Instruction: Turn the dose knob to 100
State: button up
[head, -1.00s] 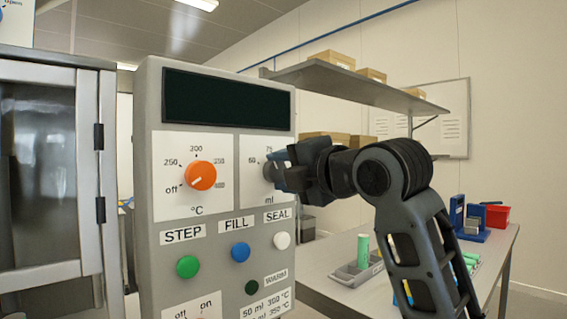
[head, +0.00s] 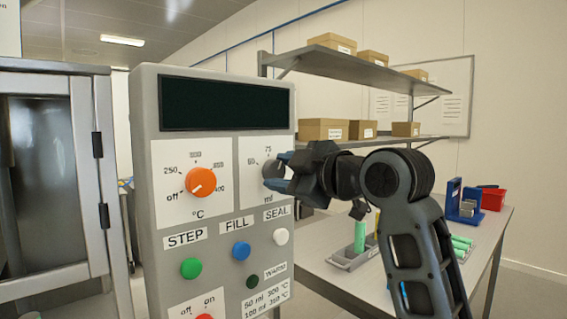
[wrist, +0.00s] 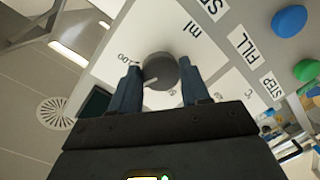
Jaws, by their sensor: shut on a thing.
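The grey dose knob (head: 270,168) sits on the white "ml" plate (head: 248,205) of the grey machine. It also shows in the wrist view (wrist: 160,67), between my two fingers. My gripper (head: 279,171) is shut on the knob from the right, with one finger on each side in the wrist view (wrist: 160,78). The knob's pale mark lies toward the left finger in the wrist view. The "100" print shows beside that finger. Part of the scale is hidden by my fingers, so the exact setting is unclear.
The orange temperature knob (head: 201,182) is just left of the dose knob. Below are the green STEP button (head: 190,268), blue FILL button (head: 241,252) and white SEAL button (head: 280,237). A table (head: 325,235) with a tray stands at right, under shelves.

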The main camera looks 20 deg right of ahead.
jog(key=m+p, duration=0.2)
jog(key=m, duration=0.2)
jog(key=shift+y, duration=0.4)
jog(key=shift+f+m+p, duration=0.15)
jog(key=shift+m+p, duration=0.5)
jog(key=shift+m, duration=0.65)
jog(key=o, duration=1)
jog(key=shift+o, duration=0.2)
jog(key=shift+d, duration=0.1)
jog(key=b+v, duration=0.1)
jog(key=v, duration=0.6)
jog(key=shift+s+d, duration=0.15)
jog(key=shift+s, duration=0.15)
